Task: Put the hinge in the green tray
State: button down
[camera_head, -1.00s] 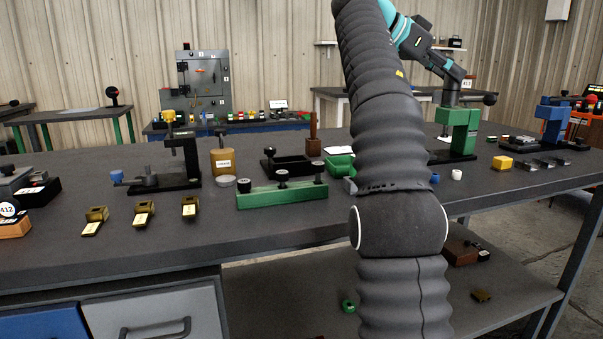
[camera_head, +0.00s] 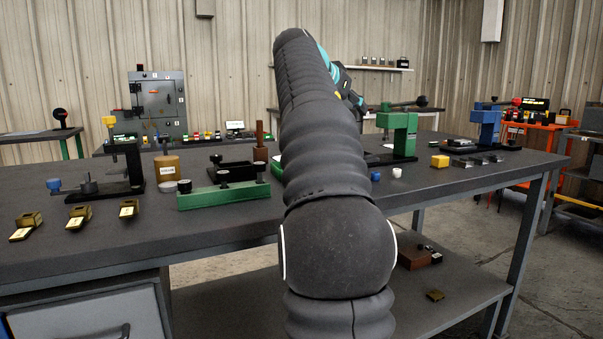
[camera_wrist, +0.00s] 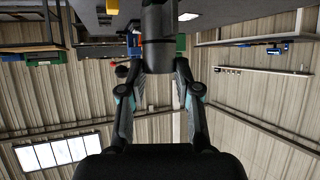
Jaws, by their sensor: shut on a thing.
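My gripper (camera_wrist: 159,65) shows in the wrist view with its fingers drawn together on a dark grey thing (camera_wrist: 158,28). I cannot tell from its shape whether this is the hinge. In the head view my arm hides most of the gripper, which is raised above the far part of the bench. The green tray (camera_head: 276,168) is almost wholly hidden behind my arm; only a sliver of its left side shows. Several small grey metal pieces (camera_head: 472,161) lie at the right of the bench, in front of a blue press.
A green press (camera_head: 402,135) stands just right of my arm and a blue press (camera_head: 486,125) farther right. A long green block with black knobs (camera_head: 222,195) and a black tray (camera_head: 231,168) stand left. Brass pieces (camera_head: 78,217) lie front left. The front bench strip is clear.

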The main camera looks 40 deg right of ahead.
jog(key=shift+w+a+f+b, duration=0.35)
jog(key=shift+w+a+f, duration=0.5)
jog(key=shift+w+f, duration=0.9)
jog(key=shift+w+a+f+b, duration=0.4)
jog(key=shift+w+a+f, duration=0.45)
jog(key=shift+w+f, duration=0.85)
jog(key=shift+w+a+f+b, duration=0.35)
jog(key=shift+w+a+f, duration=0.5)
jog(key=shift+w+f, duration=0.9)
jog(key=shift+s+f, duration=0.15)
jog(key=shift+f, duration=0.05)
jog(key=shift+f, duration=0.15)
jog(key=c, duration=0.8)
grip_release()
jog(key=shift+r, duration=0.25)
jog(key=v, duration=1.2)
jog(key=shift+a+f+p, duration=0.1)
jog(key=shift+p, duration=0.3)
